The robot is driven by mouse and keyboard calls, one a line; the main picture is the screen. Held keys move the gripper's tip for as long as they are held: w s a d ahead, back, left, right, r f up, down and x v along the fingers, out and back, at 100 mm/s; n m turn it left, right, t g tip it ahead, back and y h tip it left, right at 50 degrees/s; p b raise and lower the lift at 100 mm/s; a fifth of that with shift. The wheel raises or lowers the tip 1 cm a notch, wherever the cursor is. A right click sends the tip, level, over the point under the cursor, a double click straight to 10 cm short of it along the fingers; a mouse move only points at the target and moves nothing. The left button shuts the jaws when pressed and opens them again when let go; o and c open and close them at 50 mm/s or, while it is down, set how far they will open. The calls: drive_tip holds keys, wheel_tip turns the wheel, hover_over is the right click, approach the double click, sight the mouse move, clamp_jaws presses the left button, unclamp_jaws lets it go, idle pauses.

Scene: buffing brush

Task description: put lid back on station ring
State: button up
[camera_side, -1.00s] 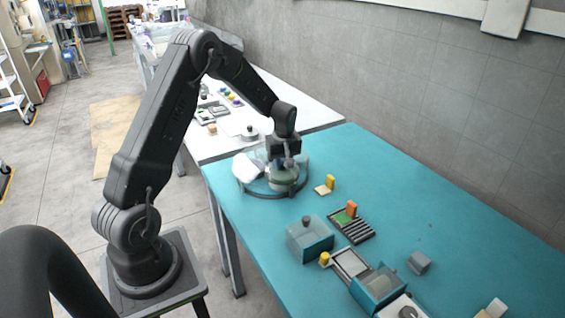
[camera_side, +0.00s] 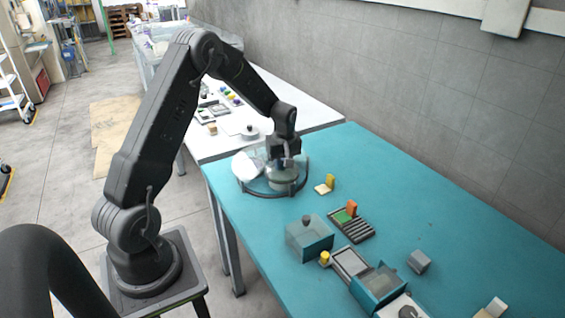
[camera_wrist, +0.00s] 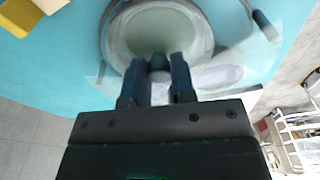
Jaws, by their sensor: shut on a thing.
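My gripper (camera_side: 284,160) is at the station ring (camera_side: 268,193), a dark low ring with upright posts at the far left end of the teal table. It is shut on the small round knob (camera_wrist: 160,66) of the lid, seen between the fingers in the wrist view. The pale, greenish round lid (camera_side: 284,182) is under my gripper, within the ring's right part; it also shows in the wrist view (camera_wrist: 150,28). I cannot tell whether it touches what is below. A white disc (camera_side: 246,164) stands tilted at the ring's left side.
A yellow block on a pale base (camera_side: 325,187) stands just right of the ring. Further right are a slotted rack (camera_side: 358,229), a teal box with a knobbed lid (camera_side: 309,240), an open teal box (camera_side: 377,288) and a grey block (camera_side: 419,262). The table's back right is clear.

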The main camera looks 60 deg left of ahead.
drive_tip(key=o, duration=1.5)
drive_tip(key=shift+c, duration=0.2)
drive_tip(key=shift+r, duration=3.55)
drive_tip(key=shift+c, duration=0.2)
clamp_jaws()
drive_tip(key=shift+f, duration=0.25)
